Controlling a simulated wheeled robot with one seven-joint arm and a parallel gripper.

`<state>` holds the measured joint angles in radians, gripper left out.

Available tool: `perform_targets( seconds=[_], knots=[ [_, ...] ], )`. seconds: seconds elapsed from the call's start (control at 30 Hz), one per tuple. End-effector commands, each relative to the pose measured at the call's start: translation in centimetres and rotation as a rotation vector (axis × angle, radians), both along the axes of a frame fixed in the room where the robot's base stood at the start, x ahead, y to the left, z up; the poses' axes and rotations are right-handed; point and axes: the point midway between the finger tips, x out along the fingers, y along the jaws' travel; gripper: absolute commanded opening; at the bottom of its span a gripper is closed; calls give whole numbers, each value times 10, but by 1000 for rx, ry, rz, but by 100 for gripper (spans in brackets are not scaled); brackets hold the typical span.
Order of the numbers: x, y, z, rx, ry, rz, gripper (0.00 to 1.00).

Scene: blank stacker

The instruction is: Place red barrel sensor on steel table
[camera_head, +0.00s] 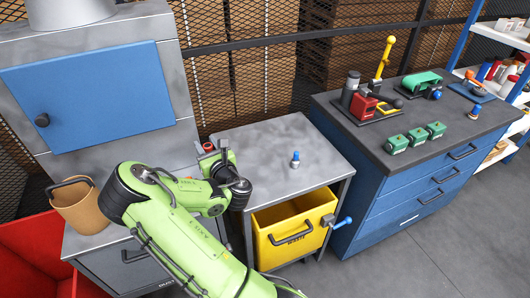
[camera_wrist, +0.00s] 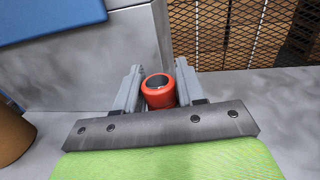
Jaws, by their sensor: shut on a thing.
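The red barrel sensor (camera_wrist: 159,98) is a short red cylinder with a dark open top. It sits between the two fingers of my gripper (camera_wrist: 158,91) in the wrist view, and the fingers are shut on it. In the head view the sensor (camera_head: 208,147) shows as a small red spot beside my gripper (camera_head: 213,152). The steel table (camera_head: 262,150) is a grey metal surface in the middle, with a yellow waste bin under it. My gripper is near the table's left back edge. I cannot tell whether the sensor touches a surface.
A small blue and silver piece (camera_head: 295,159) stands on the steel table. A grey cabinet with a blue door (camera_head: 95,95) rises at left, with a tan bucket (camera_head: 80,208) in front. A blue drawer bench (camera_head: 400,185) with tools stands at right. The table's middle is mostly clear.

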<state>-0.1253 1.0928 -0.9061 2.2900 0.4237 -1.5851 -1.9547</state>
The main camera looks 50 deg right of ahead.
Motion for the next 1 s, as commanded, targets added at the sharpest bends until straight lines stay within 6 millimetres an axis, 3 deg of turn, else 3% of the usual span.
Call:
perform_targets(
  seconds=[0.03,0.1,0.2,0.3,0.43,0.6,0.83,1.0],
  knots=[
    [-18,-35,-13,2,-3,-62,7],
    [-40,-72,-20,3,-6,-126,7],
    [-68,-111,-27,4,-11,-199,7],
    [-88,-134,-30,5,-15,-244,7],
    [-98,-145,-38,6,-18,-267,7],
    [-99,-145,-81,6,-17,-269,7],
    [-99,-145,-120,6,-15,-269,7],
    [-99,-144,-131,3,-15,-267,7]
  ],
)
